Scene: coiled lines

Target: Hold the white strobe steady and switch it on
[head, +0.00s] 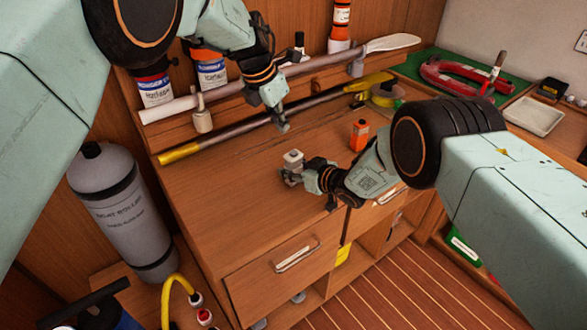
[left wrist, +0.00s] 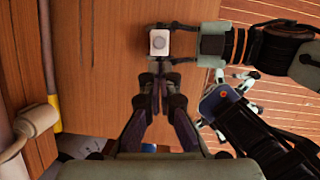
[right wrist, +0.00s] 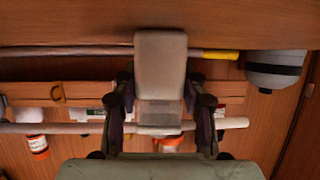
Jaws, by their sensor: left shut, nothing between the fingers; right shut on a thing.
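The white strobe (head: 293,158) is a small pale block above the wooden counter (head: 226,205). In the left wrist view it (left wrist: 159,42) is seen from above, with a round grey button on its top face. My right gripper (head: 292,175) is shut on the strobe's lower part. In the right wrist view the strobe (right wrist: 160,62) stands upright between the fingers. My left gripper (head: 283,127) is shut and empty, pointing down above and behind the strobe in the head view. In the left wrist view its fingertips (left wrist: 159,80) lie just below the strobe, apart from it.
An orange container (head: 359,135) stands on the counter right of the strobe. A yellow-ended pole (head: 215,143) and a white-bladed oar (head: 392,43) lie along the back. A grey cylinder (head: 113,205) stands at left. The counter's left part is clear.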

